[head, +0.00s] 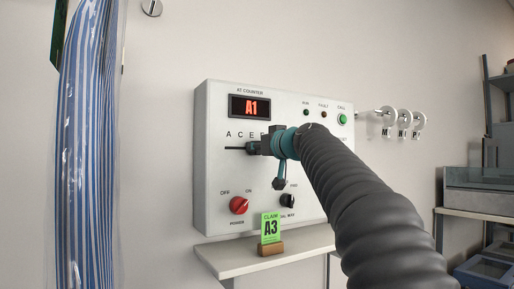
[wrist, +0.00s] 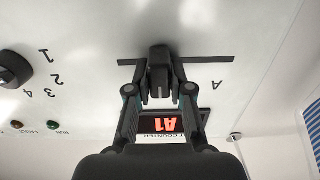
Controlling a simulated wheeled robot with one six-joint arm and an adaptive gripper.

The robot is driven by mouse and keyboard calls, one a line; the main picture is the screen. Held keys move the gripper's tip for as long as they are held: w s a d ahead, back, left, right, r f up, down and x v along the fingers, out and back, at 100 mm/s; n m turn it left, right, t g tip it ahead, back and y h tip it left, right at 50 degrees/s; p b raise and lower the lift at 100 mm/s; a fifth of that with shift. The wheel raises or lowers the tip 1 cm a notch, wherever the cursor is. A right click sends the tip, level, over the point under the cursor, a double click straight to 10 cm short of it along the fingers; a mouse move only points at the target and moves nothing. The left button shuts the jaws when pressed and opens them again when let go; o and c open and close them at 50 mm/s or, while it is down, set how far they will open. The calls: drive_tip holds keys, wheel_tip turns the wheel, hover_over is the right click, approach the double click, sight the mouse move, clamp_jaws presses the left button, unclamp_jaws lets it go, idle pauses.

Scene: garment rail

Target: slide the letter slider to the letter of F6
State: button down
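The letter slider is a black knob (wrist: 159,66) on a dark horizontal slot (wrist: 212,60), seen upside down in the wrist view. In the head view the slot (head: 234,148) runs under the letters A, C, E, and the knob is hidden by my gripper (head: 258,147). In the wrist view my gripper (wrist: 159,82) has one finger on each side of the knob. I cannot tell whether the fingers press on it. The red display (head: 250,107) reads A1. No F6 is legible.
A shelf (head: 220,258) lies below. Striped garments (head: 88,150) hang at left. Letter discs (head: 403,118) are at right.

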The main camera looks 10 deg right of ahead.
drive_tip(key=d, duration=0.1)
drive_tip(key=w+d+b, duration=0.1)
drive_tip(key=d, duration=0.1)
drive_tip(key=shift+w+d, duration=0.1)
drive_tip(key=shift+d, duration=0.2)
drive_tip(key=c, duration=1)
unclamp_jaws()
drive_tip(key=shift+d, duration=0.25)
drive_tip(key=shift+c, duration=0.2)
drive_tip(key=shift+a, duration=0.15)
